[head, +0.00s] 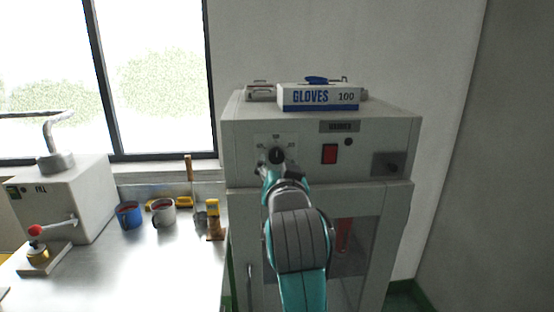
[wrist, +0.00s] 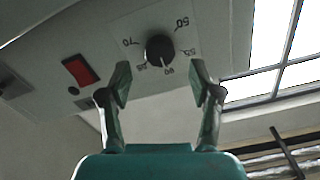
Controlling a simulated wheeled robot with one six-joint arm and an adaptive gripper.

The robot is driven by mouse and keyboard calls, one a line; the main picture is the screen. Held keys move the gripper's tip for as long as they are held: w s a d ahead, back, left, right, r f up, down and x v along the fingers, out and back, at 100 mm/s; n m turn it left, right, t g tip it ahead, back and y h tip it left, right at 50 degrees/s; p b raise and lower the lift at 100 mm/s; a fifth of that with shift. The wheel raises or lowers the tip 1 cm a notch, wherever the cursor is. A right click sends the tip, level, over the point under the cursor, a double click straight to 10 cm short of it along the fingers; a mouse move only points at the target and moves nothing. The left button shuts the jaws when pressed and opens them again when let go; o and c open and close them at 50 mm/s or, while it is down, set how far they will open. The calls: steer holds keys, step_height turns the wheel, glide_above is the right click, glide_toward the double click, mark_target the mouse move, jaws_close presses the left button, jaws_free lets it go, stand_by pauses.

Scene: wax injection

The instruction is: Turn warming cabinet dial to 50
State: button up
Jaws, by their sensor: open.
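The warming cabinet (head: 375,135) is a grey box with a round black dial (head: 277,155) on its upper front panel. In the wrist view the dial (wrist: 160,50) shows close up, with 50, 55, 60 and 70 printed around it. Its white mark appears to point towards the 60. My gripper (wrist: 162,82) is open and empty, with one finger on each side below the dial in that view, apart from it. In the head view my arm hides most of the gripper, which is just below the dial.
A red switch (head: 330,154) is right of the dial. A glove box (head: 318,97) lies on top of the cabinet. To the left, a metal bench (head: 150,270) holds a blue mug (head: 129,216), a white mug (head: 164,213) and a machine (head: 60,200).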

mark_target(277, 158)
steer(key=shift+w, duration=2.35)
steer(key=c, duration=1.1)
steer(key=shift+c, duration=0.2)
